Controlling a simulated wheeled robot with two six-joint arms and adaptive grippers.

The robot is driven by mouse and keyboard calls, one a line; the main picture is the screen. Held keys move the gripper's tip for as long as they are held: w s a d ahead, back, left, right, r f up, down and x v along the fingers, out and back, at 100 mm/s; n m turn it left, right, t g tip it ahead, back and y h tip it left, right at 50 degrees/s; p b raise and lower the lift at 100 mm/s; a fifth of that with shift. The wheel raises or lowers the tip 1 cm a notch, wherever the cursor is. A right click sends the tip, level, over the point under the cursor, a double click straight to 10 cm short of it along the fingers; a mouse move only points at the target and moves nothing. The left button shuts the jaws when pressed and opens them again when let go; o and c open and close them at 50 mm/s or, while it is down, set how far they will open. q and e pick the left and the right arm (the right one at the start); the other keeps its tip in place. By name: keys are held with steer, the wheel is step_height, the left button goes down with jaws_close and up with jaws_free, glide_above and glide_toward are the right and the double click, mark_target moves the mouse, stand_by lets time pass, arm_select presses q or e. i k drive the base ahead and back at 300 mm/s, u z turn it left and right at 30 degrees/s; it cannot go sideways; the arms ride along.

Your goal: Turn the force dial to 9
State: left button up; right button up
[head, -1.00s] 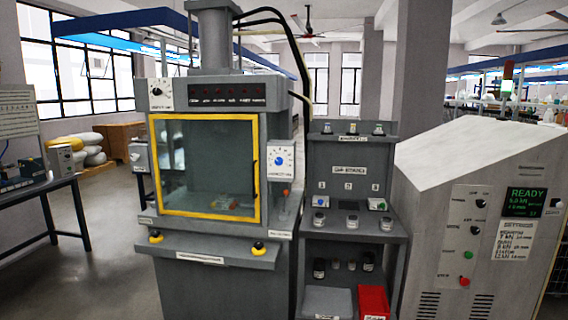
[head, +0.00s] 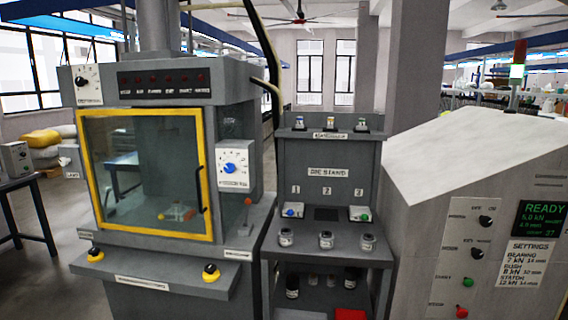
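A white dial plate with a blue knob (head: 231,168) is on the front of the grey press (head: 180,88), right of its yellow-framed door (head: 150,180). Numbers ring the knob, but the setting and the label below are too small to read surely. A second white dial with a black knob (head: 83,82) is at the press's upper left. A green-lettered screen (head: 542,218) on the grey cabinet reads READY, with a kN value below that is hard to read. Neither of my grippers is in view.
A die stand (head: 328,172) with numbered places and small jars is right of the press. A ledge with black-and-yellow buttons (head: 211,272) juts out below the door. The sloped cabinet (head: 470,150) has a settings card (head: 530,264). A table (head: 20,183) is at the left.

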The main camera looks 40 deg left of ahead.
mark_target(229, 168)
steer(key=u, duration=0.25)
steer(key=i, duration=0.95)
steer(key=u, duration=0.75)
